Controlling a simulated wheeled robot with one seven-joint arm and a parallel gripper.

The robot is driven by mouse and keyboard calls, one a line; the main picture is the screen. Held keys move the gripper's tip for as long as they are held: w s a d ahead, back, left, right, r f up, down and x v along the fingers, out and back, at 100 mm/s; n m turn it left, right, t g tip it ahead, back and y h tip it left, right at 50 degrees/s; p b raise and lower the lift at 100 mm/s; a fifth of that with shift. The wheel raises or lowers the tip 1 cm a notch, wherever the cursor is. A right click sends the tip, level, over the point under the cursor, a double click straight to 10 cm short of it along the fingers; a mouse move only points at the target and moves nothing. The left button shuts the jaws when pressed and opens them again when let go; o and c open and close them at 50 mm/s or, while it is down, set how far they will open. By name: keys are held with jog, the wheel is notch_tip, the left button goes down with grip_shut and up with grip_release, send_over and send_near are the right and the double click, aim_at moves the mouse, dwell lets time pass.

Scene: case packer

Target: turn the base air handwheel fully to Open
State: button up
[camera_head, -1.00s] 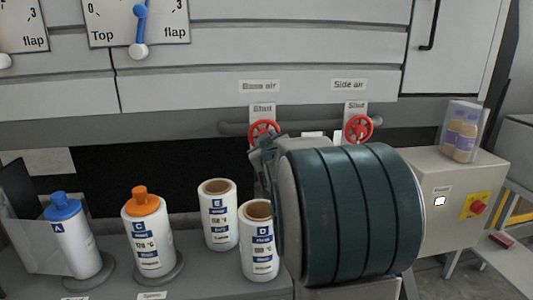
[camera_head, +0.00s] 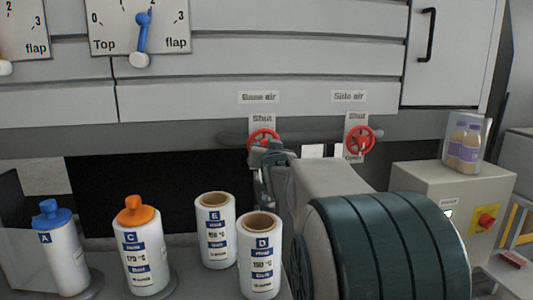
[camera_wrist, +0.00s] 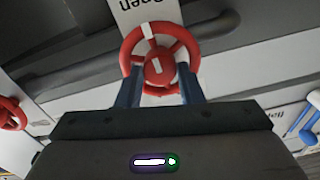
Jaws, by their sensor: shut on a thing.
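The base air handwheel (camera_head: 263,136) is a red spoked wheel under the "Base air" label and a "Shut" plate in the head view. Its lower part is hidden behind my gripper (camera_head: 274,155). In the wrist view, which is upside down, the handwheel (camera_wrist: 158,52) fills the top middle, with a white mark on its rim and a white bar on its hub. My gripper's two blue fingers (camera_wrist: 160,88) stand on either side of the wheel's near part, shut on it. Part of an "Open" plate (camera_wrist: 147,12) shows beyond the wheel.
The side air handwheel (camera_head: 359,140), also red, is to the right; it shows in the wrist view at left (camera_wrist: 10,113). Several labelled bottles and canisters, such as canister D (camera_head: 259,255), stand below left. A grey box (camera_head: 437,185) with a red button is at right.

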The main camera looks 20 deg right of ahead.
jog(key=shift+f, duration=0.1)
dwell(0.4)
jog(key=o, duration=1)
jog(key=shift+a, duration=0.1)
jog(key=shift+c, duration=0.2)
jog(key=v, duration=1.3)
jog(key=shift+s+p, duration=0.35)
jog(key=shift+p, duration=0.05)
jog(key=shift+a, duration=0.1)
